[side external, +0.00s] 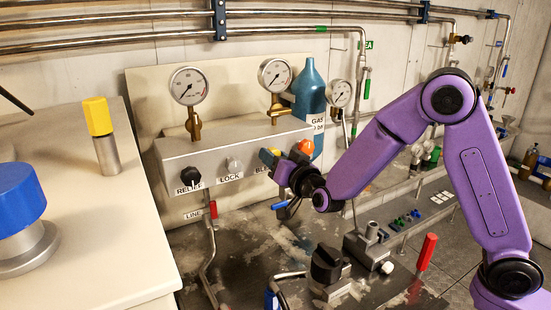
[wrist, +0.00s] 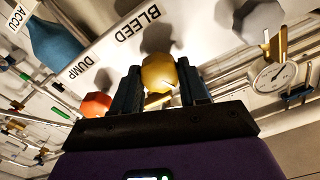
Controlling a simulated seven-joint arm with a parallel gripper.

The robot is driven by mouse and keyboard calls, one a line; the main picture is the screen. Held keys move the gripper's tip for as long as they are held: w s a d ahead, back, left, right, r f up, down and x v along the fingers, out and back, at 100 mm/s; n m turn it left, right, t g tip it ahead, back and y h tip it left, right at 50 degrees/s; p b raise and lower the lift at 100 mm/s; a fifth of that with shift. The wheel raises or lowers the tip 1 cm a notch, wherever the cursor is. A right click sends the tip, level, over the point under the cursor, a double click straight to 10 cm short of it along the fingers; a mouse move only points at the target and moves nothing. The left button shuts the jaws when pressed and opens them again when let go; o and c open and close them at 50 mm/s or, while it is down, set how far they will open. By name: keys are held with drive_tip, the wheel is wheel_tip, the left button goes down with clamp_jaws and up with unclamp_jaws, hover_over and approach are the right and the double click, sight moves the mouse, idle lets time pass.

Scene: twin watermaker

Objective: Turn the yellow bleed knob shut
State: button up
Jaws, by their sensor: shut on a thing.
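The yellow bleed knob (wrist: 158,72) sits between the two dark fingers of my gripper (wrist: 163,84) in the wrist view, just below the BLEED label. My gripper is shut on the knob, one finger on each side. In the side external view my gripper (side external: 270,158) is at the front face of the grey manifold block (side external: 225,152), in front of the partly covered BLEED label. Only a sliver of the knob shows there, the rest hidden by the fingers. I cannot tell the knob's turn angle.
An orange knob (wrist: 96,104) by the DUMP label is close beside my gripper. The black RELIEF knob (side external: 190,175) and grey LOCK knob (side external: 233,164) are to the left. Gauges (side external: 189,86) stand above the block. A blue bottle (side external: 309,95) stands behind it.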

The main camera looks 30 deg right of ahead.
drive_tip(key=shift+m, duration=2.2)
drive_tip(key=o, duration=1.1)
drive_tip(key=shift+c, duration=0.2)
drive_tip(key=shift+s, duration=0.1)
drive_tip(key=s, duration=1.2)
drive_tip(key=shift+w+f, duration=0.1)
